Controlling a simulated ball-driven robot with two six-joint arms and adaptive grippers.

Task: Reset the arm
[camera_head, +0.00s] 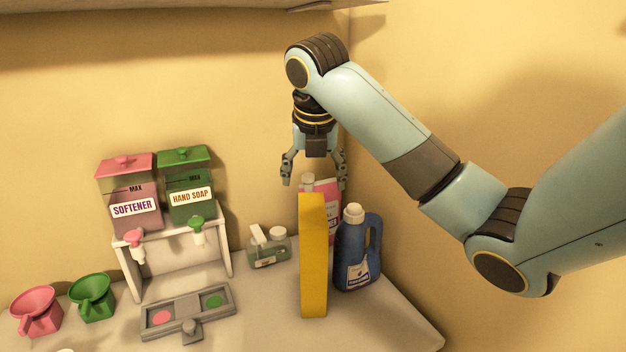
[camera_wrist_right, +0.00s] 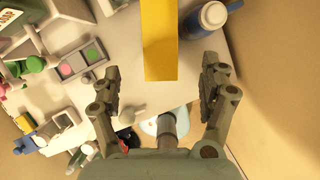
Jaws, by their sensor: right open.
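My right gripper (camera_head: 315,178) hangs pointing down at the back of the counter, above the yellow box (camera_head: 313,255). Its two fingers are spread apart with nothing between them. In the right wrist view, the open fingers (camera_wrist_right: 165,85) frame the lower end of the yellow box (camera_wrist_right: 160,40), which stands apart below. My right arm comes in from the right, bent high over the counter. My left gripper does not show in either view.
A blue detergent bottle (camera_head: 357,250) and a pink bottle (camera_head: 327,205) stand close by the yellow box. Softener (camera_head: 128,200) and hand soap (camera_head: 188,188) dispensers sit on a white stand at left. A shelf (camera_head: 180,25) overhangs above. Walls are behind and right.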

